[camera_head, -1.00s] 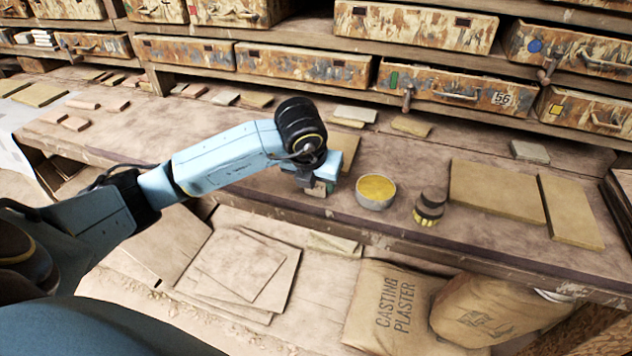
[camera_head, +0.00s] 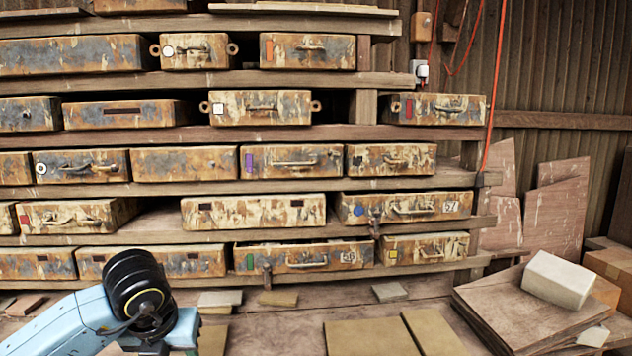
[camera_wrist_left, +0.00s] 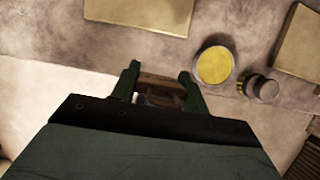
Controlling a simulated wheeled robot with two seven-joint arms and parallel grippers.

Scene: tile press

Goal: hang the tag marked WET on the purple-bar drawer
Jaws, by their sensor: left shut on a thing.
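The purple-bar drawer (camera_head: 305,172) is in the middle row of the rack in the head view. It has a purple bar on its left front and a metal handle, and looks shut. My left gripper (camera_wrist_left: 160,86) is shut on a small brown tag (camera_wrist_left: 160,80) in the left wrist view, above the bench. Its face is turned away, so no marking can be read. In the head view only my left wrist and forearm show at the lower left, well below the drawer; the fingertips are out of frame. My right gripper is not in view.
Green-bar (camera_head: 272,262) and blue-dot (camera_head: 365,209) drawers sit below and stick out a little. The wrist view shows a yellow-filled bowl (camera_wrist_left: 214,65) and a dark stamp-like object (camera_wrist_left: 262,88) on the bench.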

